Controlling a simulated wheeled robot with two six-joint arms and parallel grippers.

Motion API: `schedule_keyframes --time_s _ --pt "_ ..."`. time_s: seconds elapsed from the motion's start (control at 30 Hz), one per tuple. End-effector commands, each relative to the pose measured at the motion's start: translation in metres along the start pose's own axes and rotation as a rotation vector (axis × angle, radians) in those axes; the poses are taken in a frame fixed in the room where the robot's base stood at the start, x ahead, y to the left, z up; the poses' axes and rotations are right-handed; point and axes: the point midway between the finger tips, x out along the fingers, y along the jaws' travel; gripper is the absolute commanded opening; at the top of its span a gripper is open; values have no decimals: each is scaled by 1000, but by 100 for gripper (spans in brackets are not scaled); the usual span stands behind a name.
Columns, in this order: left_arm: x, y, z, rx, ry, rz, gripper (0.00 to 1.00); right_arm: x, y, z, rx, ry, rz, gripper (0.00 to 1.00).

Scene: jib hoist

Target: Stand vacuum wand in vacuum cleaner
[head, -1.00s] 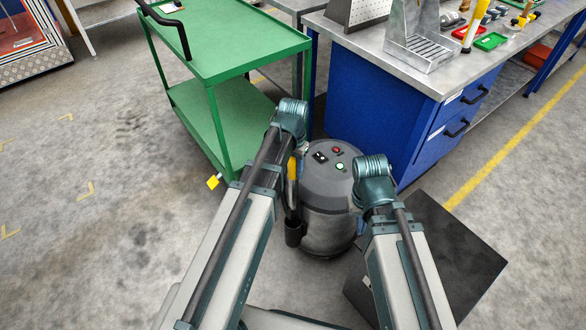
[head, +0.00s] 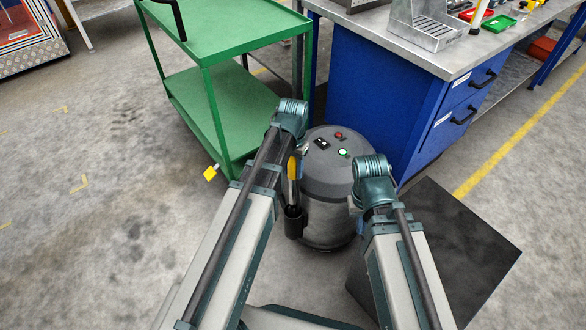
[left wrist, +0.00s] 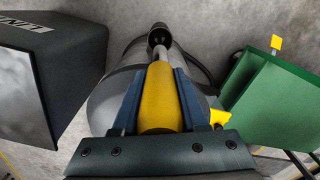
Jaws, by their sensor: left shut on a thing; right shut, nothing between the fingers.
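The grey vacuum cleaner (head: 326,182) stands upright on the floor between my arms, with red and green buttons on top. A black tube holder (head: 295,224) is on its left side. My left gripper (left wrist: 160,88) is shut on the yellow grip of the vacuum wand (left wrist: 158,105). The wand's yellow part also shows beside my left arm in the head view (head: 292,168). Its metal shaft points at the holder's dark mouth (left wrist: 160,36); I cannot tell how deep its end sits. My right gripper (head: 359,224) is mostly hidden by its arm, right of the cleaner, and holds nothing.
A green trolley (head: 230,110) stands behind left of the cleaner. A blue workbench (head: 385,105) is close behind right. A dark box (head: 450,245) stands at the right, partly behind my right arm. Open floor (head: 100,230) lies to the left.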

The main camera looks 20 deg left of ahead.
Motion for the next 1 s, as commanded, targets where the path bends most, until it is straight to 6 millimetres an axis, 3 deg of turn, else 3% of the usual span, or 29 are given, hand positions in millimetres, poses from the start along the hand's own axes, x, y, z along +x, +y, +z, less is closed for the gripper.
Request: schedule_keyframes --time_s 1.0 --pt "82 0 0 0 0 0 0 81 -6 -5 -6 2 10 0"
